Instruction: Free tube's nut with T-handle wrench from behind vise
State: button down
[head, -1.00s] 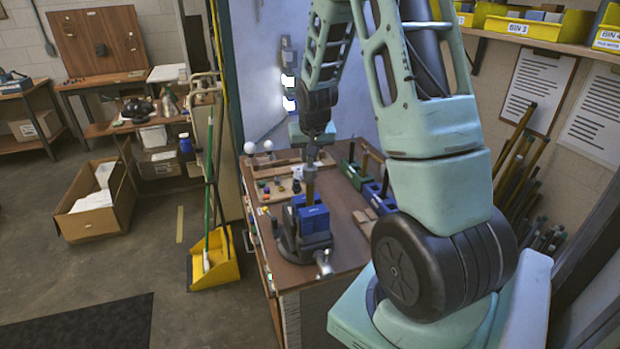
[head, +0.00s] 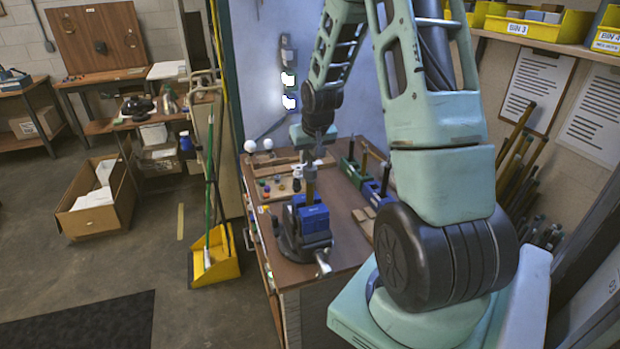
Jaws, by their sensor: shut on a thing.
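A brass-coloured tube (head: 310,188) stands upright in the blue-jawed vise (head: 313,219) at the near part of the bench. My gripper (head: 314,151) is above and behind the vise, close over the tube's top. It is shut on a small dark thing, which I take to be the T-handle wrench. The wrench's shape is too small and too covered by the gripper to make out. The tube's nut cannot be told apart at this size, and I cannot tell whether the wrench touches it.
The wooden bench (head: 343,237) holds a tray of small coloured parts (head: 277,187) left of the tube. A green holder (head: 352,172) and a blue holder (head: 376,197) stand to the right. The vise handle (head: 323,265) sticks out in front.

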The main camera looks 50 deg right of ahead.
jog(key=shift+m, duration=0.3)
jog(key=shift+r, duration=0.2)
jog(key=shift+r+p, duration=1.45)
jog(key=shift+r, duration=0.45)
jog(key=shift+r, duration=0.1)
jog(key=shift+r+p, duration=1.5)
jog(key=shift+r, duration=0.45)
jog(key=shift+f, duration=0.1)
